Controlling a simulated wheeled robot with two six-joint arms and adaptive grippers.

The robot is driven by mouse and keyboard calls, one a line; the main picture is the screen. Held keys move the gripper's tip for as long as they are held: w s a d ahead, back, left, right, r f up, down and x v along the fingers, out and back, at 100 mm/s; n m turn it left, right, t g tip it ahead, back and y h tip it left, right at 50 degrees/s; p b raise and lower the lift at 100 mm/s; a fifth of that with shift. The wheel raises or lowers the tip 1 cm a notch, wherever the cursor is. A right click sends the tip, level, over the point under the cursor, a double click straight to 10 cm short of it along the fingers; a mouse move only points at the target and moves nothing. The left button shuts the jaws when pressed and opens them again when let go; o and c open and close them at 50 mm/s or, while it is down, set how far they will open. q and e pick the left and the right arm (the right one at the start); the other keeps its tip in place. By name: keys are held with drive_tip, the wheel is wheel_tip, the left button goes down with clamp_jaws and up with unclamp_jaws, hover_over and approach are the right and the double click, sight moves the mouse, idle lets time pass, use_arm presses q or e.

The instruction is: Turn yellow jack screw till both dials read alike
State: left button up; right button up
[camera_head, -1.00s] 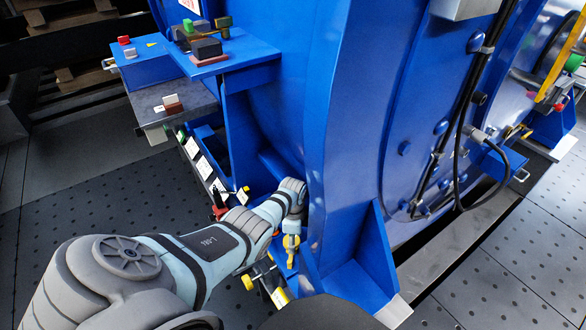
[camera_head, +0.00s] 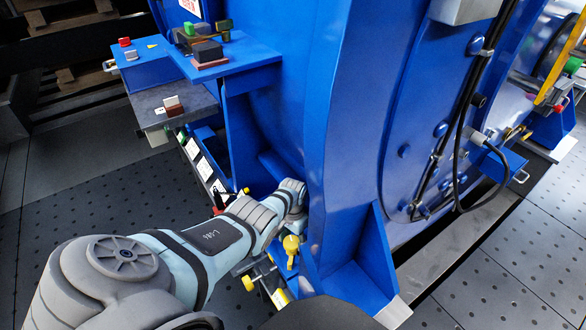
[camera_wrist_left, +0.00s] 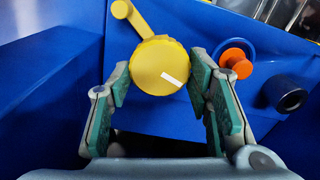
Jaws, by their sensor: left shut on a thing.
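The yellow jack screw (camera_wrist_left: 160,67) shows in the left wrist view as a round yellow head with a white mark on its face. A short yellow arm with a rounded end reaches up and left from its edge. My left gripper (camera_wrist_left: 160,80) is shut on this head, one green-padded finger on each side. In the head view a yellow piece (camera_head: 291,246) shows beside my left wrist, low against the blue housing; the gripper's fingers cannot be made out there. I cannot make out either dial's reading. My right gripper is not in view.
An orange knob (camera_wrist_left: 236,63) and a black round part (camera_wrist_left: 286,93) sit right of the screw in the wrist view. The blue motor housing (camera_head: 345,130) rises beside my arm. A blue shelf (camera_head: 240,62) with small blocks stands above it. Dark perforated floor (camera_head: 95,220) lies left.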

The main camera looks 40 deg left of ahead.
sight(292, 240)
use_arm(q)
drive_tip(key=n, duration=0.4)
drive_tip(key=shift+w+a+r+n, duration=0.15)
drive_tip(key=shift+a+n, duration=0.05)
drive_tip(key=shift+n, duration=0.1)
drive_tip(key=shift+a+n, duration=0.1)
drive_tip(key=shift+n, duration=2.5)
drive_tip(key=o, duration=1.1)
drive_tip(key=shift+o, duration=0.2)
drive_tip(key=shift+r, duration=0.25)
drive_tip(key=r, duration=0.7)
drive_tip(key=shift+s, duration=0.2)
